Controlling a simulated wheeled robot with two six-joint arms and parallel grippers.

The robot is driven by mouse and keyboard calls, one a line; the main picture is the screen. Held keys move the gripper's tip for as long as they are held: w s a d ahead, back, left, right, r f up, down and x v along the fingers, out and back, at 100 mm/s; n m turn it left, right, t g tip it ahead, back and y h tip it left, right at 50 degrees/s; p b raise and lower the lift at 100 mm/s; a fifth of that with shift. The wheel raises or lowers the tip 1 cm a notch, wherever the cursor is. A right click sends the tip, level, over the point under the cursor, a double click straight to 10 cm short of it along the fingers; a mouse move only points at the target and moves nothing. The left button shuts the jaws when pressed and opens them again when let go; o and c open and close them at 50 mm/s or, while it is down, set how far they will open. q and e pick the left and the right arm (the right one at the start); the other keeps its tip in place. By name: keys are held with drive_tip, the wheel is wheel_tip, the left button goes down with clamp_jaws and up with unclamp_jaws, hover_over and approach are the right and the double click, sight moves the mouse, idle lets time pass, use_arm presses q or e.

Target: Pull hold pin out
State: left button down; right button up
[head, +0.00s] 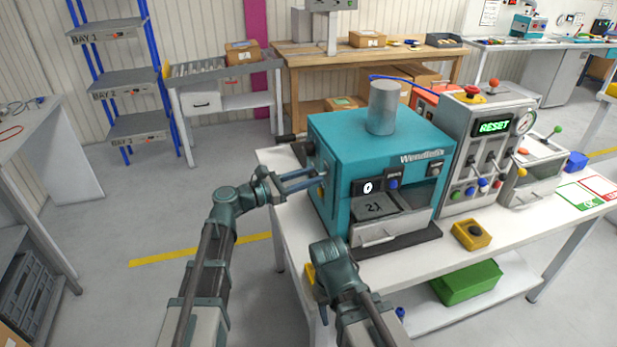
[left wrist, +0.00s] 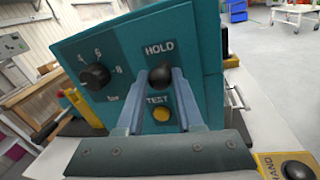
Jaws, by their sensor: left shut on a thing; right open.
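The hold pin is a black round knob (left wrist: 161,75) under the word HOLD on the side panel of the teal machine (head: 380,150). My left gripper (left wrist: 162,80) is shut on this knob, one finger on each side of it. In the head view my left gripper (head: 318,177) reaches the machine's left side, and the knob is hard to make out there. Whether the pin stands in or out of the panel is not clear. My right gripper (head: 321,308) is low in front of the table, apart from the machine and mostly hidden by its own arm.
Below the knob is a yellow TEST button (left wrist: 162,114), and a black bar dial (left wrist: 95,77) sits to its left. A yellow box with a black button (head: 471,234) stands on the white table. A grey control box (head: 488,150) with a RESET display stands right of the machine.

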idle(0.8)
use_arm(q)
drive_tip(key=v, duration=0.3)
drive_tip(key=shift+w+a, duration=0.25)
drive_tip(key=c, duration=0.5)
unclamp_jaws()
drive_tip(key=shift+a, duration=0.1)
drive_tip(key=shift+c, duration=0.2)
drive_tip(key=shift+a, duration=0.1)
drive_tip(key=v, duration=1.3)
drive_tip(key=shift+s+a, duration=0.25)
